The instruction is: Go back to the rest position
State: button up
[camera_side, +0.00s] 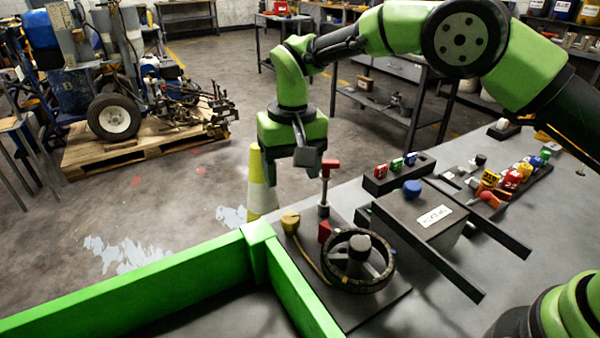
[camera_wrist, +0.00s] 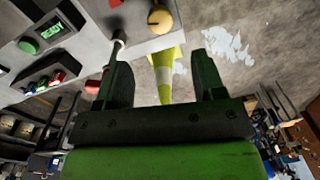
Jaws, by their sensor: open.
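My gripper (camera_side: 292,168) hangs from my green arm above the left edge of the grey table, near a lever with a red T-shaped top (camera_side: 330,168). In the wrist view my gripper (camera_wrist: 163,85) has its two dark fingers wide apart, with nothing held between them. Past the fingers a yellow and white cone (camera_wrist: 164,75) shows, standing beyond the table edge. In the side view the cone (camera_side: 260,190) is just behind and below my gripper. The side view does not clearly show whether a finger touches the lever.
A handwheel (camera_side: 357,262), a yellow knob (camera_side: 290,222) and a dark box with a blue button (camera_side: 412,188) stand on the table. Red, green and blue switches (camera_side: 397,164) line a block behind. A green rail (camera_side: 140,292) runs along the front left. Floor beyond is mostly open.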

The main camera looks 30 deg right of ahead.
jog(key=s+d+r+t, duration=0.1)
jog(key=s+d+r, duration=0.2)
jog(key=r, duration=0.3)
jog(key=s+d+r+m+t+y, duration=0.1)
jog(key=s+d+r, duration=0.25)
jog(key=r, duration=0.25)
jog(key=s+d+r+t, duration=0.2)
jog(key=s+r, duration=0.2)
jog(key=r, duration=0.2)
jog(key=s+d+m+t, duration=0.1)
jog(key=s+d+t, duration=0.2)
jog(key=s, duration=1.2)
jog(key=shift+s+d+f+y, duration=0.25)
jog(key=shift+s+d+y, duration=0.05)
jog(key=shift+d, duration=0.4)
